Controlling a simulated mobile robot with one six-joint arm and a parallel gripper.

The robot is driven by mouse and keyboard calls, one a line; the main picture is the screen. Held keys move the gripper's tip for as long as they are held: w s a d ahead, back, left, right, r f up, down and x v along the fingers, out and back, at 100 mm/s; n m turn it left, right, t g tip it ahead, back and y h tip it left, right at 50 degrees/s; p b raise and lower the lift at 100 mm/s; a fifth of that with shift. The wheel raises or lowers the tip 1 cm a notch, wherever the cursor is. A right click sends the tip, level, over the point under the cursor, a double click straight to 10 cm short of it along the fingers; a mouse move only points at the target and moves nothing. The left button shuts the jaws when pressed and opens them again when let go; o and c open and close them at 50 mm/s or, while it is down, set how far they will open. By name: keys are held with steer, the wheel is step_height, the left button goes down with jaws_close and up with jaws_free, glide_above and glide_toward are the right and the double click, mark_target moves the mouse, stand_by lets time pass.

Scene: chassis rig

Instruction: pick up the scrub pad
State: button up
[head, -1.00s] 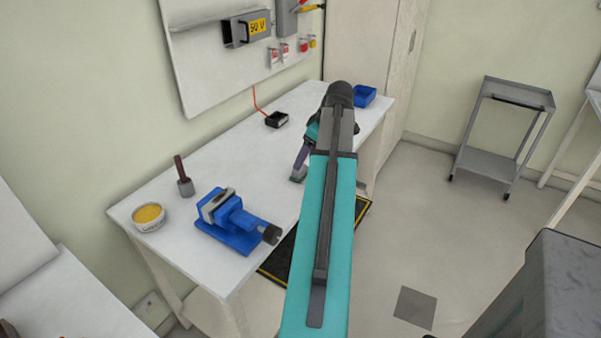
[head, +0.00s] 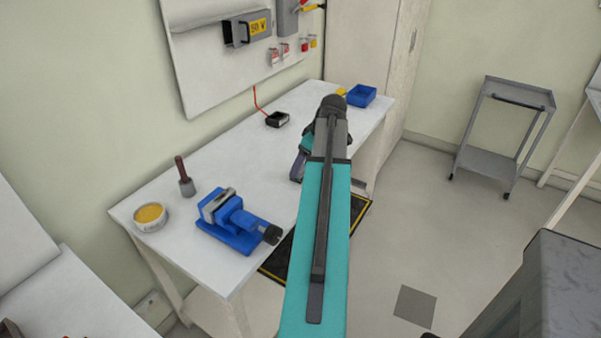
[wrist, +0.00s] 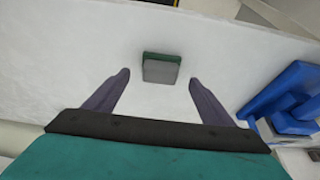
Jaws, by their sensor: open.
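The scrub pad (wrist: 161,68), a small block with a grey face and a dark green layer, lies on the white workbench in the wrist view. My gripper (wrist: 158,78) is open and empty, with its two purple fingers on either side of the pad's near edge in the picture. The pad appears between and slightly beyond the fingertips; I cannot tell the height gap. In the head view my arm hides the pad and most of my gripper; only part of a purple finger shows.
On the workbench (head: 185,235) stand a blue vise (head: 235,225), a tin of yellow paste (head: 150,216), a dark-handled tool (head: 184,178), a black tray (head: 277,119) and a blue bin (head: 361,95). A grey cart (head: 505,135) stands right. Bench surface around the pad is clear.

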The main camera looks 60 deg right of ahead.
steer(key=shift+p+x, duration=0.35)
steer(key=shift+x, duration=1.45)
steer(key=c, duration=1.2)
steer(key=shift+o, duration=0.2)
steer(key=shift+r, duration=0.15)
steer(key=shift+r+b, duration=0.55)
steer(key=shift+r, duration=0.85)
steer(key=s+d+r+b, duration=0.2)
steer(key=s+b, duration=0.1)
steer(key=s, duration=1.2)
steer(key=shift+s, duration=0.4)
steer(key=shift+d, duration=0.1)
